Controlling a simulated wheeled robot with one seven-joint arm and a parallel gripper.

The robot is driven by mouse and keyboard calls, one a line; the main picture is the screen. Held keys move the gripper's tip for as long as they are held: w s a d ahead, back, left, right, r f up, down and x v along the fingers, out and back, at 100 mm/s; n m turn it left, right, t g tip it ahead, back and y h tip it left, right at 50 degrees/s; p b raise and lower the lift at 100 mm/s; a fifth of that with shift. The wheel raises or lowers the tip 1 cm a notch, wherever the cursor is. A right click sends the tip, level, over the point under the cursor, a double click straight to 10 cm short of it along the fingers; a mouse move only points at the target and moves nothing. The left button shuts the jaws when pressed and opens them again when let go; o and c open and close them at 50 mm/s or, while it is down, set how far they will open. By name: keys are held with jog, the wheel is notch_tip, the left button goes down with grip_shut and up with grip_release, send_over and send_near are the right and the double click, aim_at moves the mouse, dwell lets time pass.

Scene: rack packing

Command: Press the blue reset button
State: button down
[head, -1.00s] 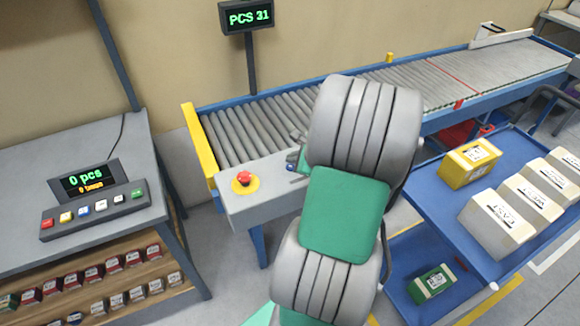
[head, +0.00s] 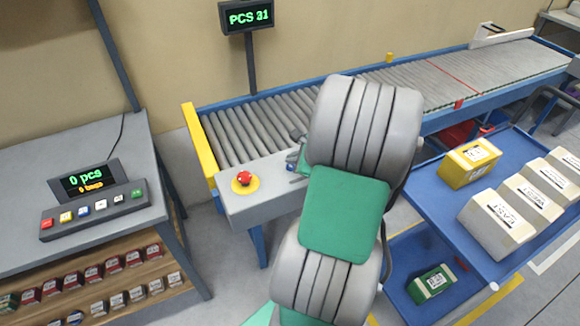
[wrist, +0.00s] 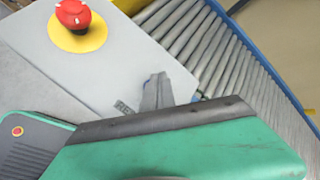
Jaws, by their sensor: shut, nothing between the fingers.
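My gripper (wrist: 157,88) is shut and empty, low over the grey control panel (wrist: 107,62) at the end of the conveyor. I cannot tell whether the fingertips touch the panel. A small bluish patch (head: 291,164) shows beside my arm on this panel in the head view; I cannot tell if it is a button. A small blue button (head: 84,210) sits in the row on the counter console (head: 97,224) at left.
A red mushroom button (head: 243,178) on a yellow disc sits on the panel, left of my gripper. The roller conveyor (head: 240,128) runs behind. A blue cart (head: 437,213) with white boxes and a yellow box stands at right. A display (head: 248,16) reads PCS 31.

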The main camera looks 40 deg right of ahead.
aim_at(292, 169)
jog(key=shift+f, duration=0.35)
jog(key=shift+f, duration=0.4)
dwell(0.4)
jog(key=shift+r+p, duration=0.7)
jog(key=shift+r, duration=0.1)
notch_tip(292, 169, up, 5)
jog(key=p, duration=0.4)
jog(key=shift+p, duration=0.35)
dwell(0.4)
